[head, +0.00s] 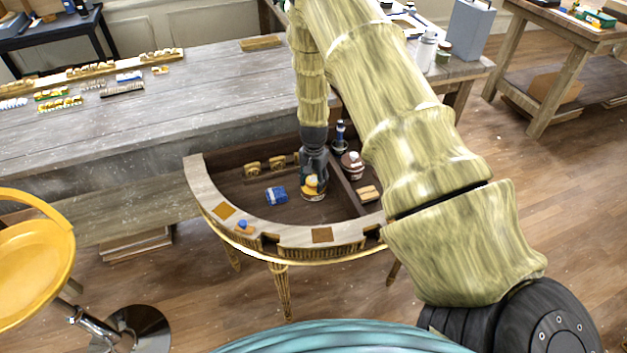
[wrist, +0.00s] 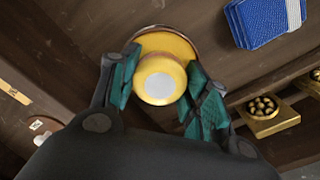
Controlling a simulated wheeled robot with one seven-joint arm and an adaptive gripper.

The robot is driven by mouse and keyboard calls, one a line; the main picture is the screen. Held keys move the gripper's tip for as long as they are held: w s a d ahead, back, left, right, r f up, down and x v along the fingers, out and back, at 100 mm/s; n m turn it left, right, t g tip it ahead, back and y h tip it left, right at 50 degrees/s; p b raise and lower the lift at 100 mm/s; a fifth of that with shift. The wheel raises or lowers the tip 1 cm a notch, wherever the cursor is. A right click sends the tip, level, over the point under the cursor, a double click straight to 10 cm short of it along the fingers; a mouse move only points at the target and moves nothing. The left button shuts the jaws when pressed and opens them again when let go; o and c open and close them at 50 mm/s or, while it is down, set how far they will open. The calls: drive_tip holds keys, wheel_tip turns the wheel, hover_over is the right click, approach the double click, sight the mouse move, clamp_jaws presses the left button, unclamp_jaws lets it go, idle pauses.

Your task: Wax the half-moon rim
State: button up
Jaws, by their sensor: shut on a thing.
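The half-moon console has a pale curved rim (head: 282,235) with a gold edge and darker square patches, around a brown recessed floor. My gripper (head: 313,176) reaches down into the recess, behind the front rim and apart from it. Its teal fingers (wrist: 160,88) are shut on a round yellow knob (wrist: 160,80) on a wider yellow disc; this yellow-topped piece (head: 313,187) appears to stand on the recess floor. A blue folded piece with a pale band (head: 276,196) lies left of it, and also shows in the wrist view (wrist: 262,22).
A divider borders the right compartment, with a blue-capped bottle (head: 340,137), a brown jar (head: 352,165) and a light block (head: 369,193). Gilt ornaments (head: 264,166) lie along the back. A grey workbench (head: 170,115) stands behind; a yellow stool (head: 38,255) is at left.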

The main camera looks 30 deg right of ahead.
drive_tip(key=shift+r+p, duration=2.1)
drive_tip(key=shift+r, duration=1.4)
drive_tip(key=shift+f, duration=0.1)
